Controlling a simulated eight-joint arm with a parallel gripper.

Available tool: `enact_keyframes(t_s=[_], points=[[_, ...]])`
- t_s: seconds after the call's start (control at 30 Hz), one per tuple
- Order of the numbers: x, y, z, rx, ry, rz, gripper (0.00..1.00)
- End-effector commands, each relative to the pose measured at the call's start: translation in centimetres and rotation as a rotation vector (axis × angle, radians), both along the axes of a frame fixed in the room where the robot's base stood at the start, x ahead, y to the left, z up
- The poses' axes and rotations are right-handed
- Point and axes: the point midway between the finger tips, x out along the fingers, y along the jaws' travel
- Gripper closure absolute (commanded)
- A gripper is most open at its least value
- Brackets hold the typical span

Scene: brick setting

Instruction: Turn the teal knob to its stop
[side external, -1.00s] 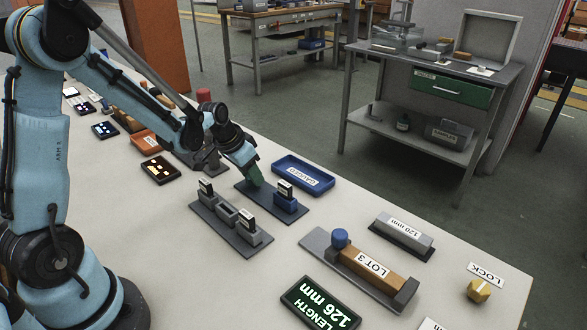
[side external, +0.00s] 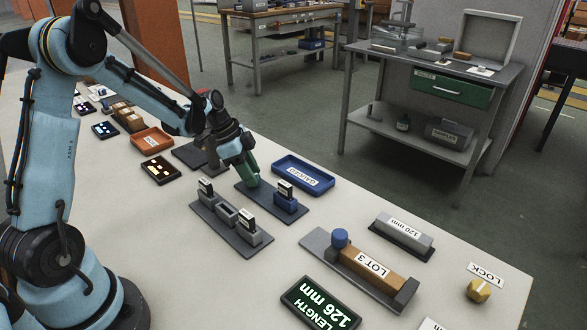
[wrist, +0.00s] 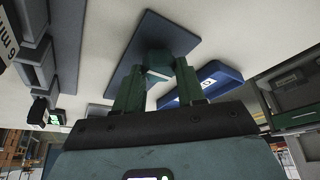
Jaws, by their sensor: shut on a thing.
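The teal knob (wrist: 158,62) sits on a dark plate (wrist: 130,58) in the wrist view, with the green fingers of my gripper (wrist: 159,74) on either side of it. My gripper is shut on the knob. In the side view, my gripper (side external: 252,181) leans down onto the left end of the same dark plate (side external: 268,207), and its fingers hide most or all of the knob. I cannot make out a pointer or stop mark on it. A blue block (side external: 286,203) with a black-and-white tag stands on the plate's right part.
A blue tray (side external: 304,174) lies just behind the plate. A grey rack (side external: 231,223) with tagged blocks stands in front. To the right are the LOT 3 block (side external: 372,266), a lit length display (side external: 320,304) and a yellow LOCK knob (side external: 478,291).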

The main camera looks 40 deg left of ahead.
Motion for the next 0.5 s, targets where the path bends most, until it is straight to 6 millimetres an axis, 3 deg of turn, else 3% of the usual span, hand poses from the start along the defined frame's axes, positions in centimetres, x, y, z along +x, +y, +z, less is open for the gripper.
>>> enact_keyframes(t_s=[0.5], points=[[-0.02,0.04,-0.03,0.001,0.002,-0.061,0.91]])
